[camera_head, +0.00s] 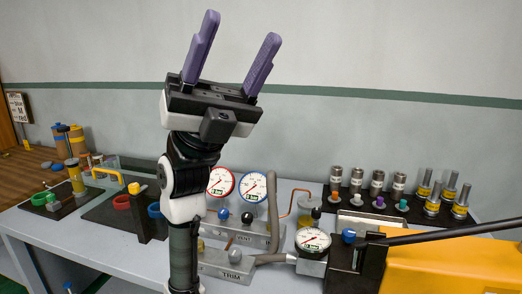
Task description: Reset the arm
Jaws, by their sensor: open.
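My gripper (234,55) is raised above the table with its purple fingers pointing up. The fingers are spread apart and nothing is between them. My arm stands upright in front of the table and hides part of what is behind it. The plain wall is behind the fingers, and the gripper is clear of everything on the table.
The grey table (60,233) holds two round gauges, with the red-rimmed one (221,182) beside the blue-rimmed one (253,187). A third gauge (312,241) stands nearer. A yellow machine (450,263) with a black lever (455,232) fills the lower right. Several metal cylinders stand in a black rack (350,204).

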